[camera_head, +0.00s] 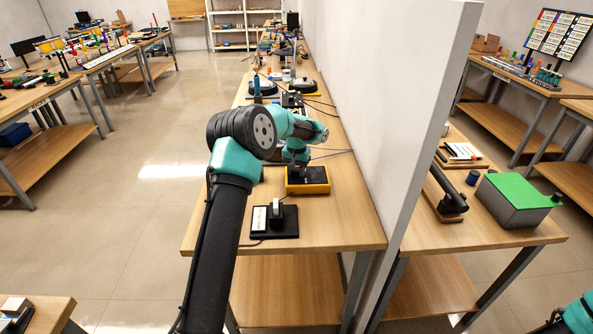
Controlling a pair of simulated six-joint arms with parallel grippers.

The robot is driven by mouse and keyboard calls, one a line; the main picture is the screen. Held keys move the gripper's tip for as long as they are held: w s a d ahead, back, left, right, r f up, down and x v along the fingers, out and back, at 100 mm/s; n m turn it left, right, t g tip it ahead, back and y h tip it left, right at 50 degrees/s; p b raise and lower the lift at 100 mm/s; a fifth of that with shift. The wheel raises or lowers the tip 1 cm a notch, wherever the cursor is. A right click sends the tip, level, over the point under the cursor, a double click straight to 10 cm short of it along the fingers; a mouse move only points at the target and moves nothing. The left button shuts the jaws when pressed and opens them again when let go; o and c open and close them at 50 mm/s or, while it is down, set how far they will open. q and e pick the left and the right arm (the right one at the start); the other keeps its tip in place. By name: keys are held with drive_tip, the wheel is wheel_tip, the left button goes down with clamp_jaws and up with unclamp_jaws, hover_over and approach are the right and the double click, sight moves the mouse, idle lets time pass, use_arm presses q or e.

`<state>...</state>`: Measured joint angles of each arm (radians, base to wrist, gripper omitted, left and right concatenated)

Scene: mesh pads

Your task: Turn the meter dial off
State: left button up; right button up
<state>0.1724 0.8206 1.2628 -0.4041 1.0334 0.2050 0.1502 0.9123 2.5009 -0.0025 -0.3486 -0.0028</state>
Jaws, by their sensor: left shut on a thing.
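A yellow meter with a black face (318,188) lies on the wooden bench in the middle of the head view. My left arm reaches over the bench, and my left gripper (297,174) points down onto the meter's face. The gripper is shut on the meter's dial. The dial itself is small and hidden by the fingers, so its setting cannot be read. Only a teal and black part of my right arm shows at the bottom right corner; its gripper is out of view.
A black base with a white label (281,222) stands in front of the meter. Cables and devices (292,99) lie behind it. A white partition (412,120) runs along the bench's right side. A grey box with a green lid (515,205) stands beyond it.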

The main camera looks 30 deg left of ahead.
sight(297, 170)
use_arm(q)
drive_tip(key=shift+n, duration=0.6)
drive_tip(key=o, duration=0.9)
drive_tip(key=shift+r, duration=0.1)
wheel_tip(297, 170, up, 17)
drive_tip(key=shift+r, duration=0.15)
idle(0.4)
